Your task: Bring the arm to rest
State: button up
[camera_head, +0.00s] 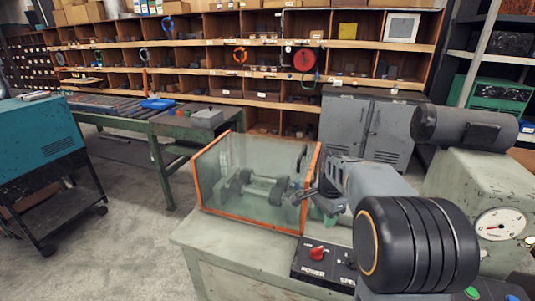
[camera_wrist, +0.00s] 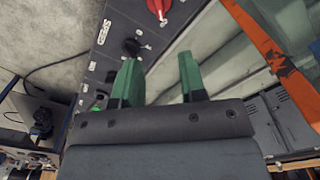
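My gripper (camera_wrist: 160,78) shows in the wrist view with two green fingers apart and nothing visible between them. It is open and empty. In the head view my gripper (camera_head: 328,206) is small and partly hidden by my arm. It is at the right end of a clear guard box (camera_head: 225,165) with orange edges, above the grey bench machine. Behind the clear panel is a dark bar with round discs (camera_head: 262,187). The wrist view shows the control panel (camera_wrist: 112,35) behind the fingers, with a red knob (camera_wrist: 158,10).
The control panel with its red power knob (camera_head: 317,254) is in front of the guard box. A machine with a round gauge (camera_head: 500,224) stands at the right. A green workbench (camera_head: 160,122) and a teal cabinet (camera_head: 35,140) are at the left. Shelves (camera_head: 250,55) line the back. Floor is clear at lower left.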

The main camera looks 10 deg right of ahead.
jog(key=s+a+r+n+t, duration=0.1)
jog(key=s+a+n, duration=0.4)
jog(key=s+n, duration=0.2)
jog(key=s+a+r+n+t+p, duration=0.1)
jog(key=s+a+n+t, duration=0.1)
jog(key=s+a+n, duration=0.3)
jog(key=s+n, duration=0.3)
jog(key=s, duration=0.1)
jog(key=shift+s+a+t, duration=0.25)
jog(key=shift+t, duration=0.05)
dwell(0.7)
